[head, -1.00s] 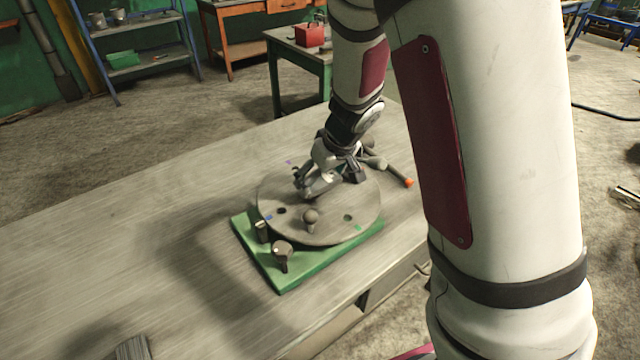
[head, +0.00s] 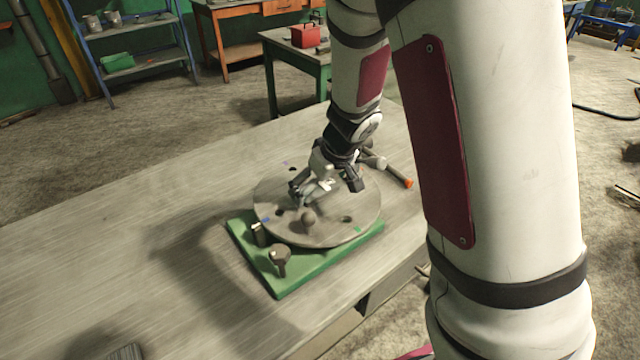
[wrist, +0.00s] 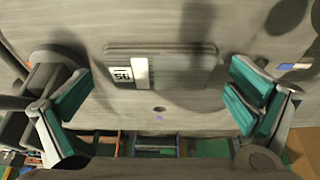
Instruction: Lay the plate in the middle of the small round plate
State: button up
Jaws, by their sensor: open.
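The small round plate (head: 345,234) is a grey disc with holes and small coloured marks, on a green base (head: 318,268) on the table. In the wrist view, a flat grey rectangular plate (wrist: 190,68) with a white label reading "56" lies over the disc's face (wrist: 215,122). My gripper (head: 325,188) is over the disc in the head view and hides most of the rectangular plate there. In the wrist view my gripper (wrist: 160,98) is open, its green-padded fingers left and right of the rectangular plate, with gaps on both sides.
Another knob (head: 280,256) stands on the green base's front corner. The table's left part (head: 120,250) is mostly clear.

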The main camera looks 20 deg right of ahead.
jog(key=shift+r, duration=0.15)
jog(key=s+d+r+m+t+h+p, duration=0.15)
jog(key=r+p, duration=0.25)
jog(key=r, duration=0.7)
jog(key=d+r+t+p, duration=0.3)
jog(key=r, duration=0.8)
jog(key=s+d+r+m+h, duration=0.3)
jog(key=s+d+r, duration=0.25)
jog(key=r, duration=0.25)
jog(key=s+a+g+y, duration=0.1)
jog(key=s+a, duration=0.4)
jog(key=s, duration=0.6)
jog(key=s+a+g+y, duration=0.2)
jog(key=s+a, duration=0.3)
jog(key=s, duration=0.7)
jog(key=shift+s+r+n, duration=0.15)
jog(key=shift+s+n, duration=0.15)
jog(key=shift+n, duration=0.15)
